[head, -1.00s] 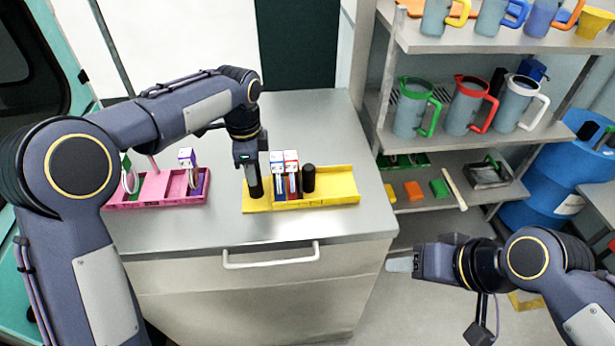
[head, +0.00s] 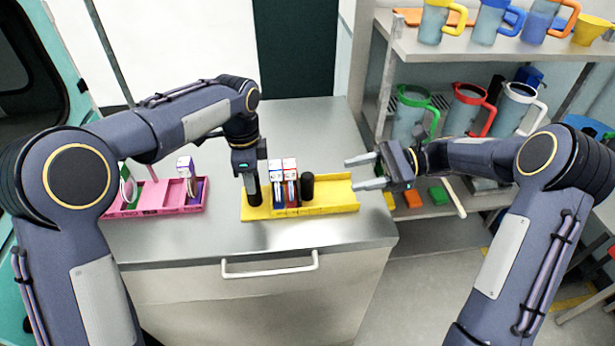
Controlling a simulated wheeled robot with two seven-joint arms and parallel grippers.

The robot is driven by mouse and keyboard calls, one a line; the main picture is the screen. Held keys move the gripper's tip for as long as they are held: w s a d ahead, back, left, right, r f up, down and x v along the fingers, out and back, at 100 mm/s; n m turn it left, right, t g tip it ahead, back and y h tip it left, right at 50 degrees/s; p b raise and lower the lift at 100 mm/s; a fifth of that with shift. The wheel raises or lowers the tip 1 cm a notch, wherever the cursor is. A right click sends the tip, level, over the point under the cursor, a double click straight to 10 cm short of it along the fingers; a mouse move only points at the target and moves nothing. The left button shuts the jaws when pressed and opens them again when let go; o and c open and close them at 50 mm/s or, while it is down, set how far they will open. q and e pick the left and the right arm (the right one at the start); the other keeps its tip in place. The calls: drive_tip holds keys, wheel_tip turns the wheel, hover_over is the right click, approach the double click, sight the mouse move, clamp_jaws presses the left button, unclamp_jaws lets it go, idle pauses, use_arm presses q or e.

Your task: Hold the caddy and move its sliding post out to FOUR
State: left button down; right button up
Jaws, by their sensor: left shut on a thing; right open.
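The yellow caddy (head: 330,198) lies on the grey worktop. A blue carton (head: 276,190) and a red carton (head: 290,188), both white-topped, stand side by side in its middle. A black upright post (head: 307,187) stands just right of the red carton. My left gripper (head: 251,190) points down at the caddy's left end, shut on a black upright grip there; its fingertips are hard to make out. My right gripper (head: 351,175) is open and empty, fingers pointing left, at the caddy's right end and apart from the post. Any marks such as FOUR cannot be read.
A pink caddy (head: 155,197) with discs and a carton sits at the left of the worktop. A metal shelf (head: 460,40) with jugs stands on the right, close behind my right arm. The worktop (head: 310,120) behind the yellow caddy is clear.

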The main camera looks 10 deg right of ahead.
sight(307, 175)
drive_tip(key=shift+m+t+y, duration=0.3)
drive_tip(key=shift+m+y, duration=0.5)
drive_tip(key=shift+m, duration=0.1)
drive_tip(key=w+f, duration=0.3)
drive_tip(key=shift+d, duration=0.3)
drive_tip(key=shift+a, duration=0.15)
drive_tip(key=a, duration=1.1)
drive_tip(key=shift+a, duration=0.35)
